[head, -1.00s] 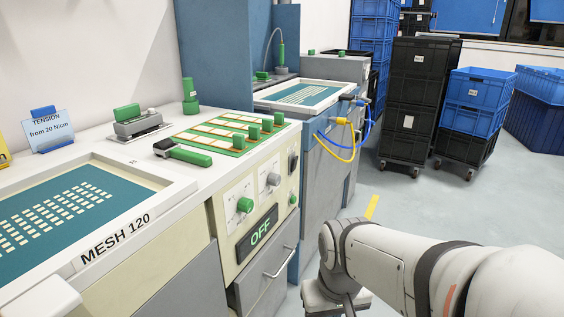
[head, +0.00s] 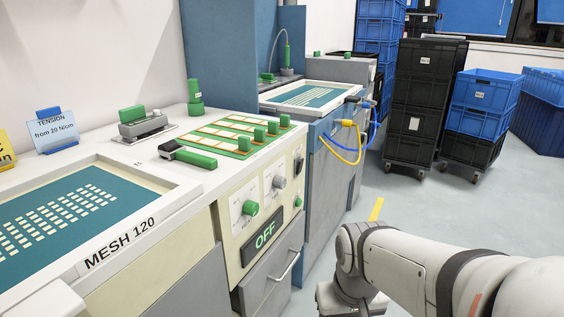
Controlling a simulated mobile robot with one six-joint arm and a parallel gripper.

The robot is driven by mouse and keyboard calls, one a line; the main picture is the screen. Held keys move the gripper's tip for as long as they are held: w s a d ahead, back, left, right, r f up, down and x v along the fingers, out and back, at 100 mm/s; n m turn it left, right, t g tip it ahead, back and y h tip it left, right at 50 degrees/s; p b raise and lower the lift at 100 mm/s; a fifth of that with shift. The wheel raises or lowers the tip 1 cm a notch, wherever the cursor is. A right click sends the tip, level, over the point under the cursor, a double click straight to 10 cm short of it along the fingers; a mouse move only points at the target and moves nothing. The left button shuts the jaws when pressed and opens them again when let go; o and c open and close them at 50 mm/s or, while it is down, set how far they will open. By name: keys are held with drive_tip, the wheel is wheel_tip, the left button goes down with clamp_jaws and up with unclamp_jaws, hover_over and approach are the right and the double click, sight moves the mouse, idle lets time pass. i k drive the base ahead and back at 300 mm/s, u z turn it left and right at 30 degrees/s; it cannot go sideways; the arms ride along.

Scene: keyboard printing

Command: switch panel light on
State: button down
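The front panel (head: 229,236) of the workbench faces right in the head view. It carries a green knob (head: 251,208), a grey knob (head: 279,182) and a dark display (head: 257,240) that reads OFF in pale green letters. A dark switch (head: 299,163) sits at the panel's right end, seen at a steep angle. My arm enters from the lower right, apart from the panel. The end of my arm (head: 350,297) is at the bottom edge; its fingertips are not visible.
A drawer with a metal handle (head: 284,267) is below the display. A screen frame marked MESH 120 (head: 118,244) lies at left. Yellow and blue hoses (head: 345,157) hang from the farther machine. Black crates (head: 424,100) stand behind open floor.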

sight(301, 163)
drive_tip(key=z, duration=0.3)
drive_tip(key=i, duration=0.9)
drive_tip(key=u, duration=0.3)
